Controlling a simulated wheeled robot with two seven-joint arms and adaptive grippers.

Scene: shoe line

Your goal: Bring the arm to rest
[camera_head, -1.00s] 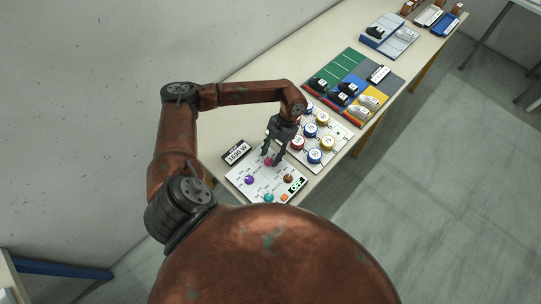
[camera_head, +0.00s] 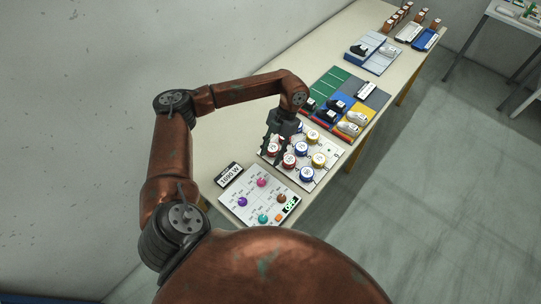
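My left gripper (camera_head: 270,147) hangs from the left arm over the near-left edge of the white board of round labelled buttons (camera_head: 323,172). Its two fingers point down and look apart, with nothing seen between them. It hides part of that board. Red, blue and yellow round pieces (camera_head: 307,174) stand on the board. The arm (camera_head: 240,90) reaches in from the left, bent at the elbow, above the table. My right gripper is not in view.
A white panel with coloured knobs (camera_head: 262,203) and a small display (camera_head: 230,174) lie nearest me. Beyond are a coloured mat with shoes (camera_head: 338,84), a grey-blue tray with shoes (camera_head: 370,67) and more trays (camera_head: 425,38). The table's left strip (camera_head: 215,128) is bare.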

